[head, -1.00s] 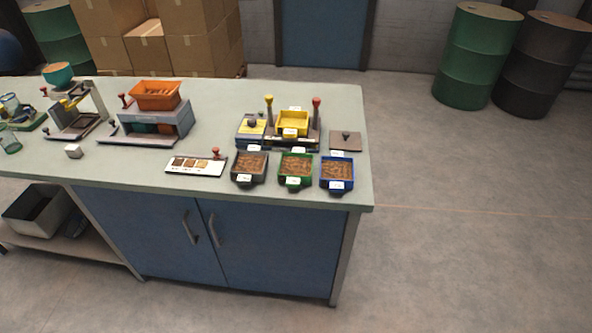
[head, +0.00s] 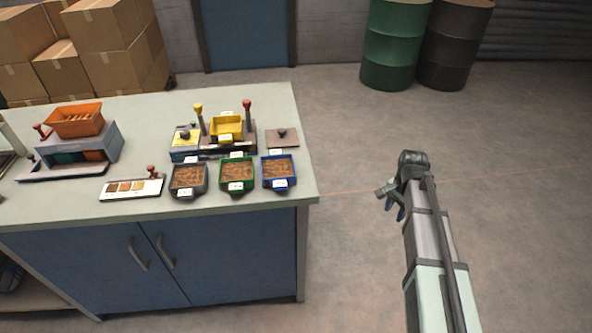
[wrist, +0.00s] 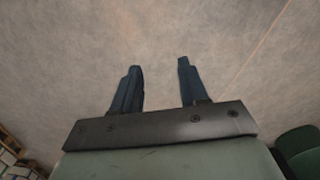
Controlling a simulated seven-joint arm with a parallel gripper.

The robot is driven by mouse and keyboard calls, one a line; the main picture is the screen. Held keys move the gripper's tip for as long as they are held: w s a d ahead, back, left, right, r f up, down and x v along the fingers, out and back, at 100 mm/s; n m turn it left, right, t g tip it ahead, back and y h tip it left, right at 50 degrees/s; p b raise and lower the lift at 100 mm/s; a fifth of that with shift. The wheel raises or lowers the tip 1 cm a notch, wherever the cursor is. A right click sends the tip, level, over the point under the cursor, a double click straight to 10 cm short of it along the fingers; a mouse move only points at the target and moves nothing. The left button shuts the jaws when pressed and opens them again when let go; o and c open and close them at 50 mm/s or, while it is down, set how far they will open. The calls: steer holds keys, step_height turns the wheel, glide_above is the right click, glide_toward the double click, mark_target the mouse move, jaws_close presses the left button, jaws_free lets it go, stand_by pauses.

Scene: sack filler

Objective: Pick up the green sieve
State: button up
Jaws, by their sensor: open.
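The green sieve (head: 223,185) sits at the front of the workbench top in the head view, a square tray with brown grains and a white label on its front. It stands between a dark grey sieve (head: 174,189) on its left and a blue sieve (head: 294,181) on its right. My gripper (head: 391,203) is off to the right of the bench, over the floor and well apart from the sieves. In the wrist view my gripper (wrist: 158,82) is open and empty, with only floor between its fingers.
Behind the sieves stands a device with a yellow tray (head: 227,127) and upright knobbed levers. A flat plate (head: 282,140) with a knob lies behind the blue sieve. A sample card (head: 130,190) and an orange hopper (head: 75,121) are to the left.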

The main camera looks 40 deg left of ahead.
steer(key=s+a+r+m, duration=0.1)
steer(key=s+a+r, duration=0.3)
steer(key=a+r, duration=0.3)
steer(key=s+a+r+m, duration=0.1)
steer(key=s+a+r, duration=0.3)
steer(key=a, duration=1.3)
steer(key=s+a+r+m, duration=0.1)
steer(key=s+a+r, duration=0.3)
steer(key=a+r, duration=0.6)
steer(key=shift+a+r+m, duration=0.15)
steer(key=shift+a+m, duration=0.05)
steer(key=shift+a, duration=0.4)
steer(key=shift+a+r+m, duration=0.15)
steer(key=shift+a+m, duration=0.05)
steer(key=shift+a, duration=0.35)
steer(key=s+a+r+m, duration=0.1)
steer(key=s+a+r, duration=0.6)
steer(key=s+a, duration=0.1)
glide_above(241, 155)
step_height(241, 155, down, 8)
steer(key=f, duration=0.1)
steer(key=shift+f, duration=2.35)
jaws_close()
